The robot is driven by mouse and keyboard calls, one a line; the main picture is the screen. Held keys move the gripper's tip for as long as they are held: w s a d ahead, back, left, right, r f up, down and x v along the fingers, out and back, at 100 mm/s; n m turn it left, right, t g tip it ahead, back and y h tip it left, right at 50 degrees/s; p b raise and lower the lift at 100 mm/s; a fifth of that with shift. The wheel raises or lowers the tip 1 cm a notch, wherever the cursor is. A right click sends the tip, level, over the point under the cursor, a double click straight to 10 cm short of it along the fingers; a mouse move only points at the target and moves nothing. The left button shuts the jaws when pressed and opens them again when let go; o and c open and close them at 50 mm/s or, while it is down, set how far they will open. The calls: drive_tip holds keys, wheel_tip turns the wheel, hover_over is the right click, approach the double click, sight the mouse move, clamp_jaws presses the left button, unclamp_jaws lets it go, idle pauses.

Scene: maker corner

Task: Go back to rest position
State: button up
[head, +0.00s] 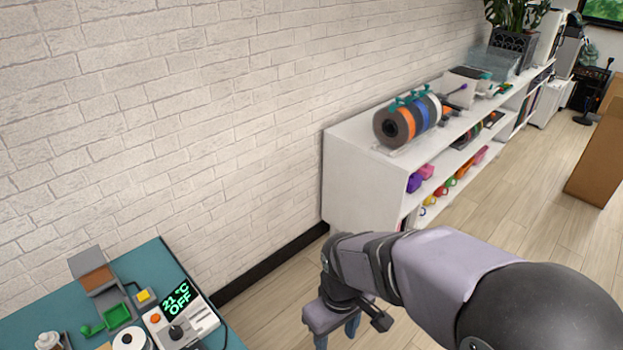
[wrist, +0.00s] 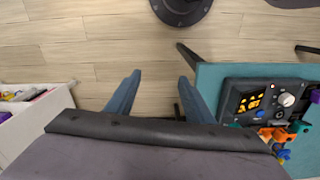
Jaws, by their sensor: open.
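My gripper (head: 337,332) shows at the bottom of the head view, at the end of my bent arm. It hangs between the teal table (head: 232,335) and the white shelf (head: 350,185), with the wood floor beyond it. In the wrist view my gripper (wrist: 159,77) has its two blue fingers spread apart. Only bare floor shows between them, and nothing is held. In the head view the fingers are partly cut off by the bottom edge.
The teal table bears a device with a green "21 °C OFF" display (head: 176,298) and small parts. In the wrist view a black device (wrist: 250,98) stands on the teal table (wrist: 210,75) at right. The shelf holds filament spools (head: 405,120). A brick wall (head: 180,120) stands behind.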

drive_tip(key=s+d+m, duration=0.5)
drive_tip(key=d+m, duration=0.2)
drive_tip(key=d, duration=0.4)
wheel_tip(320, 180, down, 16)
drive_tip(key=b, duration=1.4)
drive_tip(key=shift+a+r+b, duration=0.15)
drive_tip(key=shift+r+b, duration=0.05)
drive_tip(key=shift+b, duration=0.1)
drive_tip(key=shift+s, duration=0.1)
